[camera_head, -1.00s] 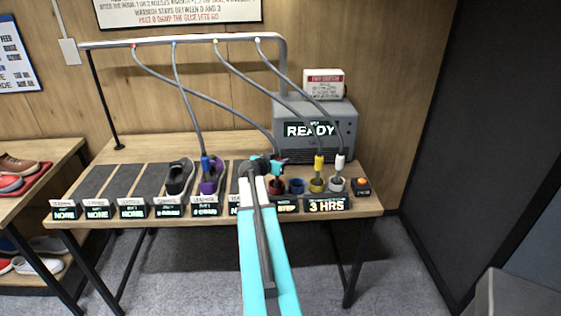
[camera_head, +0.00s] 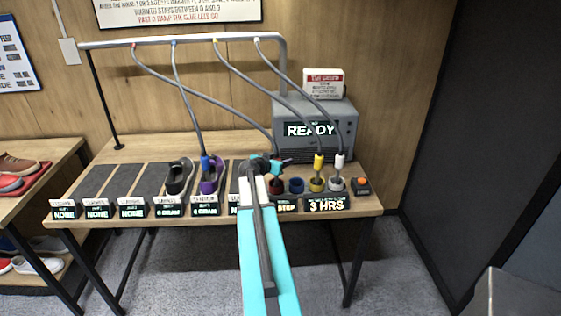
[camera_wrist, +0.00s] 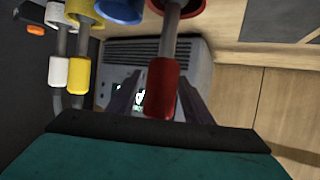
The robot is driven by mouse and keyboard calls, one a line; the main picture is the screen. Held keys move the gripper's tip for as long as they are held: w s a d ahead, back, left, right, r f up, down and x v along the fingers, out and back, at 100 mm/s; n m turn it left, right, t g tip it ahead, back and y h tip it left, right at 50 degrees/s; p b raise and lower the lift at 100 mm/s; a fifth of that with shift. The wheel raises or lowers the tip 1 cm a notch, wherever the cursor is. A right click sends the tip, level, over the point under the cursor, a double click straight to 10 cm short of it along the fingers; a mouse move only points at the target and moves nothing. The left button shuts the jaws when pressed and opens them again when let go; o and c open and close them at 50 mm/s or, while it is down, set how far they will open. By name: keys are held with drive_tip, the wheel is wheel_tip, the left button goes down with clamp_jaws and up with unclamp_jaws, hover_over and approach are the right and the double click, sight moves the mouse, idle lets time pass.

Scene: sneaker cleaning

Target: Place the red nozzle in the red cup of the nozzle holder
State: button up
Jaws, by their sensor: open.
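The red nozzle (camera_wrist: 161,88) shows in the wrist view, its grey tip reaching into the red cup (camera_wrist: 176,8) of the nozzle holder. My gripper (camera_wrist: 158,98) is open, its dark fingers on either side of the nozzle with gaps visible. In the head view my gripper (camera_head: 277,167) is just above the red cup (camera_head: 276,187) and hides most of the nozzle. Its grey hose runs from the red fitting on the overhead rail to behind my gripper.
Right of the red cup are an empty blue cup (camera_head: 296,186), the yellow nozzle (camera_head: 319,162) and white nozzle (camera_head: 339,162) in their cups, and an orange button (camera_head: 361,181). The blue nozzle (camera_head: 205,163) stands in a purple shoe (camera_head: 209,184). A grey machine (camera_head: 345,125) reads READY behind.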

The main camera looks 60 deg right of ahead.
drive_tip(key=b+v, duration=0.4)
drive_tip(key=v, duration=0.8)
drive_tip(key=shift+f, duration=0.1)
idle(0.7)
